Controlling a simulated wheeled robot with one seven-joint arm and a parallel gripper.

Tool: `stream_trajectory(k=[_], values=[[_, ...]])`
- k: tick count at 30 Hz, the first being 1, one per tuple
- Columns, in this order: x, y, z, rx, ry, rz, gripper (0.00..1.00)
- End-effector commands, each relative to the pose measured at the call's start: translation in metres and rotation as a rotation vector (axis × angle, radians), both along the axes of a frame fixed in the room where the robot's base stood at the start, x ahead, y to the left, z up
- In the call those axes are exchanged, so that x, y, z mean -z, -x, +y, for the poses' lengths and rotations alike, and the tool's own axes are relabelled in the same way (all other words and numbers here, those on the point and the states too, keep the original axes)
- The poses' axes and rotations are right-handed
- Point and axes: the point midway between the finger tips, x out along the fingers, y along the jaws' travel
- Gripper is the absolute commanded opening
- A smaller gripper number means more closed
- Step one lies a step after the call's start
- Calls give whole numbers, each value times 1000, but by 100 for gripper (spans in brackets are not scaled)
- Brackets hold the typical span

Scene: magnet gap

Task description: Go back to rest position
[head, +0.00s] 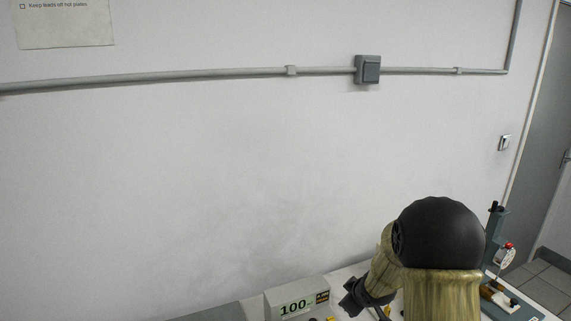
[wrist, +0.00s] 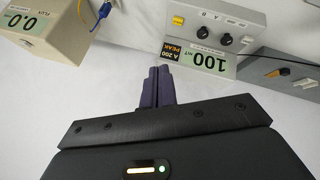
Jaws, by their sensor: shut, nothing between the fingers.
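My gripper (wrist: 157,90) shows in the wrist view with its two dark fingers pressed together and nothing between them. It is above a white surface, in front of a grey box with a green display reading 100 mT (wrist: 208,62). In the head view my arm rises at the lower right and my gripper (head: 352,298) is partly seen beside the same display box (head: 297,298). The fingertips are hard to make out there.
A beige box with a green flux display (wrist: 40,35) and a blue lead (wrist: 101,14) is at upper left in the wrist view. Another grey box (wrist: 285,75) is at right. In the head view, a device with a red knob (head: 506,250) stands right of my arm. A wall (head: 200,170) is behind.

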Motion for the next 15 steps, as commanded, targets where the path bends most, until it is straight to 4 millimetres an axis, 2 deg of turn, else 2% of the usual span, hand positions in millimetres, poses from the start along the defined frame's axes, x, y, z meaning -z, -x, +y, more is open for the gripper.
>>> stream_trajectory(k=[1,6,12,15], values=[[-12,18,1,62,-13,22,0],[-35,86,2,292,-76,133,0],[-51,178,16,537,-180,285,0],[-54,217,25,627,-229,354,0]])
